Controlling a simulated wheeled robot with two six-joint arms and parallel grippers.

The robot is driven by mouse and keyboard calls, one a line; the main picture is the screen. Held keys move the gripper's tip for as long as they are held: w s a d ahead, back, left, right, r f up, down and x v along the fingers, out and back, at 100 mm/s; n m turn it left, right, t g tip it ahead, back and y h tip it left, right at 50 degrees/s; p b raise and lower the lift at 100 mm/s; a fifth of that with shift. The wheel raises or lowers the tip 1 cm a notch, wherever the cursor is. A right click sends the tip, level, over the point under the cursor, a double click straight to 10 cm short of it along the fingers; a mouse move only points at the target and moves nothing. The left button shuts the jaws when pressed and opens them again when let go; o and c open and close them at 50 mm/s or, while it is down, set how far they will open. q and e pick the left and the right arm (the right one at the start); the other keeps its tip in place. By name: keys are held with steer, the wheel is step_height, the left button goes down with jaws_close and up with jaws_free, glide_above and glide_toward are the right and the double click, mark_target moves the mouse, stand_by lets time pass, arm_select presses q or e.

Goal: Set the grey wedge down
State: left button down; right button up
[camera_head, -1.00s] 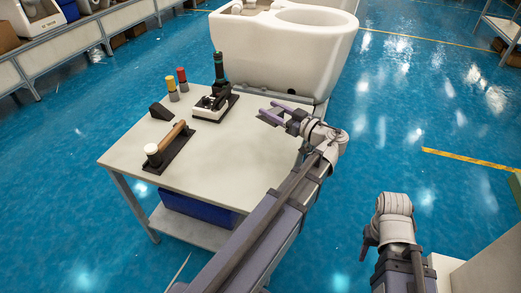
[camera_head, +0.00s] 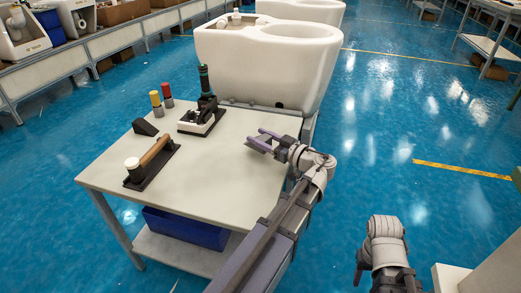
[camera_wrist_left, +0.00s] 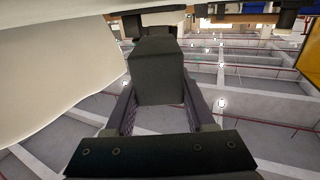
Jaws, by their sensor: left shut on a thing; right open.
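My left gripper (camera_head: 260,140) is over the right part of the table, near the edge beside the white toilet body. It is shut on the grey wedge (camera_wrist_left: 157,72), which shows as a dark grey block between the fingers in the left wrist view. In the head view the wedge is hard to make out between the purple fingers. I cannot tell whether it touches the table (camera_head: 230,175). My right gripper (camera_head: 360,266) is open, low at the right, off the table and only partly visible.
A dark wedge-shaped block (camera_head: 145,127) lies on the table's left, near a roller-like tool (camera_head: 152,163) on a black base. A black-and-white device (camera_head: 203,115) and yellow (camera_head: 156,102) and red (camera_head: 167,95) capped cylinders stand behind. The toilet (camera_head: 265,62) is beyond. The table's front middle is clear.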

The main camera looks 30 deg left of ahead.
arm_select(q)
step_height(320, 180, down, 4)
steer(key=b, duration=0.3)
steer(key=shift+r, duration=0.25)
steer(key=c, duration=0.7)
jaws_free()
steer(key=shift+f, duration=0.25)
steer(key=o, duration=0.5)
steer(key=shift+r, duration=0.1)
steer(key=shift+c, duration=0.2)
